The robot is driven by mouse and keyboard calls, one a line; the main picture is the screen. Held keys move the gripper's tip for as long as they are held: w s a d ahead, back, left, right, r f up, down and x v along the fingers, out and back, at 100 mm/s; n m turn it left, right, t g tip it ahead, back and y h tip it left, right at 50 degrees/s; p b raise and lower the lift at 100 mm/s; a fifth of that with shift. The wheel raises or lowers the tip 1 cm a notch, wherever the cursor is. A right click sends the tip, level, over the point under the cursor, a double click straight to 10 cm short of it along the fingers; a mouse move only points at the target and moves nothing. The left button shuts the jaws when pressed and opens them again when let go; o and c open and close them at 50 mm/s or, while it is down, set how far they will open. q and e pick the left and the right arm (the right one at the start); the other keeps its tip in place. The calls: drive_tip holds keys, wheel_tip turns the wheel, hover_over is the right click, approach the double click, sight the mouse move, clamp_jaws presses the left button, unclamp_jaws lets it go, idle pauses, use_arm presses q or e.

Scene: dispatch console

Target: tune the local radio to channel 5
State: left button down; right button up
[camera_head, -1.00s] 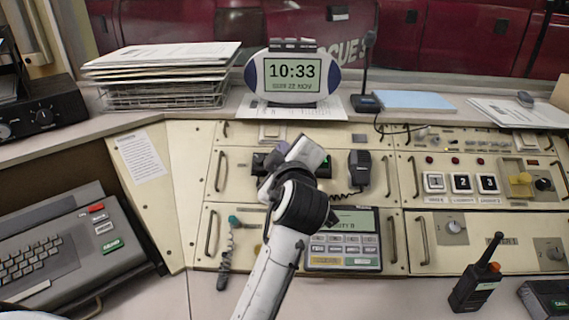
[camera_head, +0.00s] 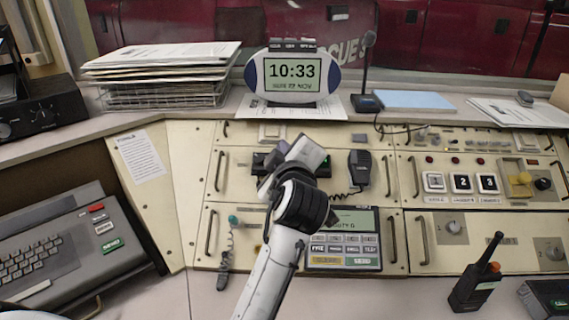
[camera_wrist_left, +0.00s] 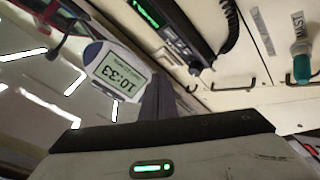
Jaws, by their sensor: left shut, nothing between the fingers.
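A black radio unit (camera_head: 260,162) with a small green display is set in the middle console panel, mostly covered by my left gripper in the head view. In the left wrist view the radio's face (camera_wrist_left: 165,28) shows green lit characters too small and tilted to read. A black fist microphone (camera_head: 359,168) with a coiled cord hangs to its right. My left gripper (camera_head: 285,153) is in front of the radio; its dark fingers (camera_wrist_left: 158,98) are shut and empty. I cannot tell whether they touch the radio. My right gripper is not in view.
A clock (camera_head: 291,78) reading 10:33 and a desk microphone (camera_head: 367,102) stand on the shelf above. A handheld radio (camera_head: 477,280) stands at the lower right.

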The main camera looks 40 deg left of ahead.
use_arm(q)
drive_tip(key=shift+a, duration=0.1)
idle(0.7)
drive_tip(key=a+r+m+t+h, duration=0.4)
drive_tip(key=a+m, duration=0.6)
drive_tip(key=m, duration=0.7)
drive_tip(key=s+d+m+g+h+p, duration=0.1)
drive_tip(key=d+m+h, duration=0.6)
drive_tip(key=m, duration=1)
drive_tip(key=s+d+g, duration=0.1)
drive_tip(key=d, duration=0.2)
drive_tip(key=shift+f+h, duration=0.25)
drive_tip(key=shift+h, duration=0.05)
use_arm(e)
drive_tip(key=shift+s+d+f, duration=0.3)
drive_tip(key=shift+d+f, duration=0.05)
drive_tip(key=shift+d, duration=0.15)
